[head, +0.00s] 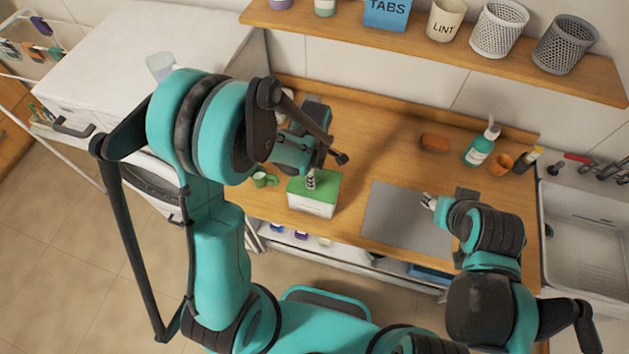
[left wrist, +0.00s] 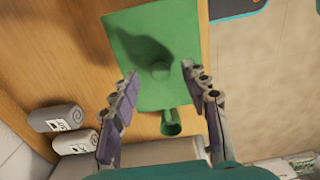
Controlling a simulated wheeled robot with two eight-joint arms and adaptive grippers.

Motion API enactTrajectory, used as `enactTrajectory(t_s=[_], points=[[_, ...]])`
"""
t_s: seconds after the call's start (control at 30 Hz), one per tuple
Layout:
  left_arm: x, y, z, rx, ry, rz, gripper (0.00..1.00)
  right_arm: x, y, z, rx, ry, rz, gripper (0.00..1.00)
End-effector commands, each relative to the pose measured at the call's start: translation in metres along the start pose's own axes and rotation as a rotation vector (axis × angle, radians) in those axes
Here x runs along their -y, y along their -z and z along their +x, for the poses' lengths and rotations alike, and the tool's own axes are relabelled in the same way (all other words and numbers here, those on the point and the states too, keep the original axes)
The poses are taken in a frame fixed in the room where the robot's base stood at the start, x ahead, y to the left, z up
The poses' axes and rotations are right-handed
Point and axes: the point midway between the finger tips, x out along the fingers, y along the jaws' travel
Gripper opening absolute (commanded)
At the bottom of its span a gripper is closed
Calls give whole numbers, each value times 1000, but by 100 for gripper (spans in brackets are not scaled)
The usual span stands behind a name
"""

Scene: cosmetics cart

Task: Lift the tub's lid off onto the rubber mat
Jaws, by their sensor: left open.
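The tub (head: 312,207) is a white box on the wooden worktop in the head view. Its flat green lid (head: 327,187) is on top. In the left wrist view the lid (left wrist: 135,45) fills the upper middle and has a round green knob (left wrist: 160,70). My left gripper (head: 311,179) is over the lid; in the left wrist view its fingers (left wrist: 160,72) are apart on either side of the knob, with gaps. The grey rubber mat (head: 395,217) lies bare to the tub's right. My right gripper (head: 428,202) is above the mat's right part; its finger opening is too small to tell.
A green mug (head: 263,179) stands just left of the tub. Two pale containers (left wrist: 56,118) show in the left wrist view. A brown block (head: 434,143), a teal pump bottle (head: 481,146) and a sink (head: 590,220) are right. A shelf (head: 420,45) runs above.

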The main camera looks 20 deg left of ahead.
Motion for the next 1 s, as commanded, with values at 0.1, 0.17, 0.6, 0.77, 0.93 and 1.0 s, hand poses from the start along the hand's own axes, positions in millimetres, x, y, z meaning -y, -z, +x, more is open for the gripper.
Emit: enactTrajectory(t_s=[0.1,0.17,0.6,0.77,0.93,1.0], points=[[0,0,10,0,0,0,46,0,0,1,0,0,0,40],[0,0,12,0,0,1,46,0,0,1,0,0,0,40],[0,0,11,0,0,1,9,0,0,1,0,0,0,40],[0,0,11,0,0,1,9,0,0,1,0,0,0,40],[0,0,8,0,0,1,9,0,0,0,0,0,0,40],[0,0,4,0,0,1,9,0,0,0,0,0,0,40]])
